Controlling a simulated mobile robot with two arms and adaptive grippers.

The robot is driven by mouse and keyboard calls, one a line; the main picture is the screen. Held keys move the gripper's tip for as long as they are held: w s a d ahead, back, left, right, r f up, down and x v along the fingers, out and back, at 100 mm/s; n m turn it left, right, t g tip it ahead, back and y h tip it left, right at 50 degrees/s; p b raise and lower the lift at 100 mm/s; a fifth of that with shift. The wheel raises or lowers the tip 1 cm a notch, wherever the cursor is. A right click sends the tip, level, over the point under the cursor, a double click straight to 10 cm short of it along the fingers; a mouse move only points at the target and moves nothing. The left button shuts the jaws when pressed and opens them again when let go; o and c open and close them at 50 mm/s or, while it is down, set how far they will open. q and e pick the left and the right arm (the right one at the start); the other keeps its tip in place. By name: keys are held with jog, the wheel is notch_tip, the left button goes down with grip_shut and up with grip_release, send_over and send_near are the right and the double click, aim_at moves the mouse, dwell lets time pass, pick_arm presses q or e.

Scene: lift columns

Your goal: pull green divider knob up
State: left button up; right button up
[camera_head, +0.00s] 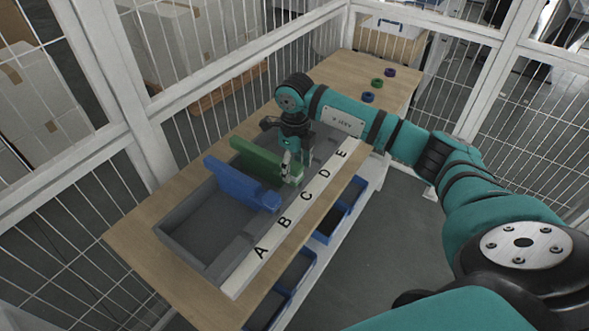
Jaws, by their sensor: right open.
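The green divider (257,161) stands in the grey tray (178,240) on the wooden table. Its green knob (297,174) is at the end near the white lettered strip. My right gripper (291,164) points down from the wrist, with its fingers close above and beside the knob. It is open; whether a finger touches the knob cannot be told. The blue divider (232,183) with its own knob (271,202) stands to the left of the green one. The tray part behind my right wrist is hidden. My left gripper is not in view.
The white strip (293,217) carries the letters A to E along the tray's front edge. Purple (389,72), green (377,83) and blue (369,97) rings lie on the table's far end. Blue bins (326,226) sit below the table. White mesh fencing surrounds the table.

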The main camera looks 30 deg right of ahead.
aim_at(295, 166)
jog(key=shift+r+p, duration=2.7)
jog(key=shift+r, duration=1.9)
jog(key=shift+f, duration=0.1)
